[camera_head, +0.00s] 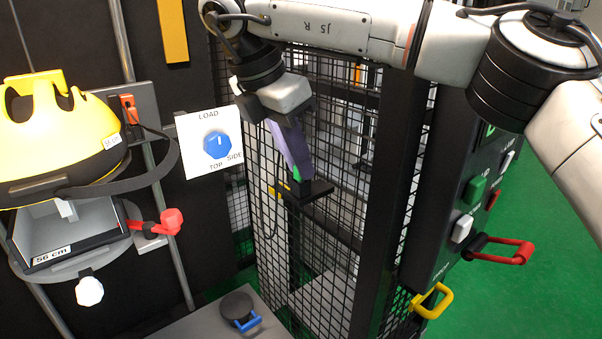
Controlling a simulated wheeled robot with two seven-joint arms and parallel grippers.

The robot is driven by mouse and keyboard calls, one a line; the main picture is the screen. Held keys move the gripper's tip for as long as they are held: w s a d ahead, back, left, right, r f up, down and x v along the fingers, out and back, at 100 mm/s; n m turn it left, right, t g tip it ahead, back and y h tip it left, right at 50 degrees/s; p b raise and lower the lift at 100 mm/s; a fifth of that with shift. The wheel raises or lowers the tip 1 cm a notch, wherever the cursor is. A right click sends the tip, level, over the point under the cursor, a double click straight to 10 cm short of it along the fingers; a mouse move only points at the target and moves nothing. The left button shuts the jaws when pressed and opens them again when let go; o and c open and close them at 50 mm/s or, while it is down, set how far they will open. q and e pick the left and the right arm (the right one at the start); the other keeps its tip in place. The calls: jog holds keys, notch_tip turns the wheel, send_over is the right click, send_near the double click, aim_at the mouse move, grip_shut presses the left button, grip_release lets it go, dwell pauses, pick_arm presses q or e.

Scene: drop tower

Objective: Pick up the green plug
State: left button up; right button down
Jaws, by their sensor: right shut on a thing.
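The green plug (296,174) shows only as a small green patch at the tips of my right gripper's purple fingers. The rest of it is hidden by the fingers. My right gripper (298,177) points down in front of the black mesh and is shut on the plug. A small black ledge (318,190) is just below the fingertips. I cannot tell whether the plug touches it. My left gripper is not in view.
Black mesh panels (345,235) stand close behind my right gripper. A white LOAD panel with a blue knob (217,145) is to its left. A yellow helmet (60,135) sits further left. A control box with red (515,252) and yellow (431,301) handles is at the right.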

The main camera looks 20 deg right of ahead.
notch_tip(320, 180, up, 10)
dwell(0.6)
jog(key=shift+f, duration=4.8)
jog(key=shift+f, duration=0.1)
jog(key=shift+f+b, duration=0.15)
jog(key=shift+b, duration=0.15)
jog(key=c, duration=2.2)
grip_release()
jog(key=o, duration=0.4)
jog(key=shift+o, duration=0.3)
